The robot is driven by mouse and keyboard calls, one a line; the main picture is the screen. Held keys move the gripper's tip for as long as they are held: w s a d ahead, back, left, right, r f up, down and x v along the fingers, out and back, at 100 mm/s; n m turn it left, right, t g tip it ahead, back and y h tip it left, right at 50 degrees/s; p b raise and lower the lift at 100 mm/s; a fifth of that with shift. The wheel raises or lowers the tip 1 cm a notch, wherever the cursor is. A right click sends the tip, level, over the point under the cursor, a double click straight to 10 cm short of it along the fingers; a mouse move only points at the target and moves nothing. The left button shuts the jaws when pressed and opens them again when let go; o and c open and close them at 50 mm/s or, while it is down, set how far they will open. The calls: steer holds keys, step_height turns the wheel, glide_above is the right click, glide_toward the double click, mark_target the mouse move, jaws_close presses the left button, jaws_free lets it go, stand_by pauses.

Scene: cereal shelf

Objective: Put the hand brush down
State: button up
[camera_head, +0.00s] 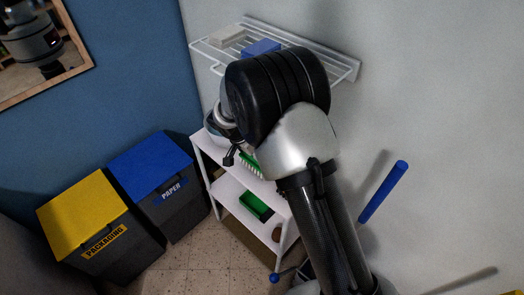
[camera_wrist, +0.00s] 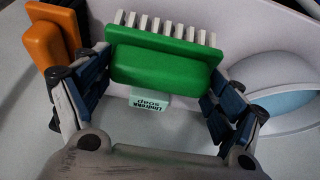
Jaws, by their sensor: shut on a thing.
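The hand brush is a green block with a row of white bristles (camera_wrist: 160,62). In the wrist view it sits between the two fingers of my gripper (camera_wrist: 157,75), which is shut on it. In the head view the brush (camera_head: 251,165) shows at the white shelf's top level, partly hidden by my arm. My gripper (camera_head: 232,155) is beside it there. The white shelf unit (camera_head: 232,182) stands against the wall. I cannot tell whether the brush touches the shelf board.
A green box (camera_head: 256,206) is on a lower shelf. A wire rack (camera_head: 345,68) hangs above. Two bins (camera_head: 85,215) stand left.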

steer(key=w+d, duration=0.2)
steer(key=shift+w+d, duration=0.25)
steer(key=shift+d, duration=0.05)
steer(key=shift+f+b, duration=0.45)
steer(key=shift+f, duration=0.3)
steer(key=shift+a, duration=0.15)
steer(key=shift+f, duration=0.15)
steer(key=o, duration=1)
steer(key=shift+c, duration=0.2)
